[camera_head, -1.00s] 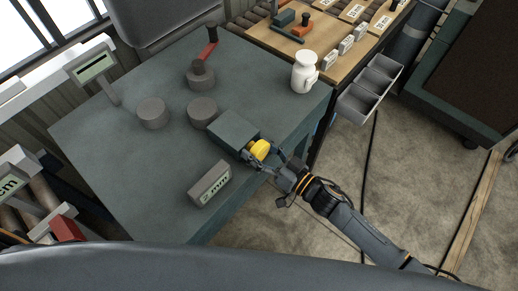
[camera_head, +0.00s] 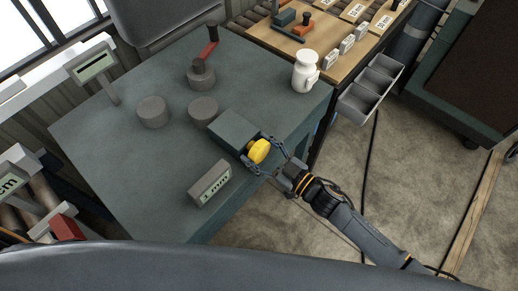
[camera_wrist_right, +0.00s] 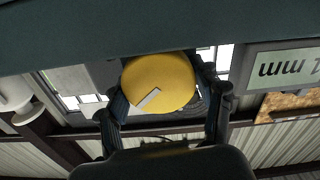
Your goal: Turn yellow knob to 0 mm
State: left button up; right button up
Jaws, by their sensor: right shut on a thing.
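The yellow knob (camera_head: 258,151) sits on the front end of a dark grey-green box (camera_head: 233,129) at the near edge of the table. My right gripper (camera_head: 264,155) is shut on the knob, with one finger on each side of it. In the right wrist view the knob (camera_wrist_right: 172,78) faces me between the fingers (camera_wrist_right: 166,98), its pale pointer mark slanting to the lower left. A grey readout block (camera_head: 207,184) beside it seems to read 1 mm; the readout also shows upside down in the right wrist view (camera_wrist_right: 287,66). My left gripper is not in view.
Grey round pieces (camera_head: 152,112) and a red-handled crank (camera_head: 208,48) stand farther back on the table (camera_head: 110,160). A white jug (camera_head: 305,72) stands at its right corner, near a grey divided bin (camera_head: 371,88). The floor to the right is mostly clear.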

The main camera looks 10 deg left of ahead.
jog(key=shift+r, duration=0.1)
dwell(0.3)
jog(key=o, duration=1.1)
jog(key=shift+o, duration=0.2)
jog(key=shift+s+d, duration=0.25)
jog(key=shift+d, duration=0.2)
jog(key=v, duration=1.1)
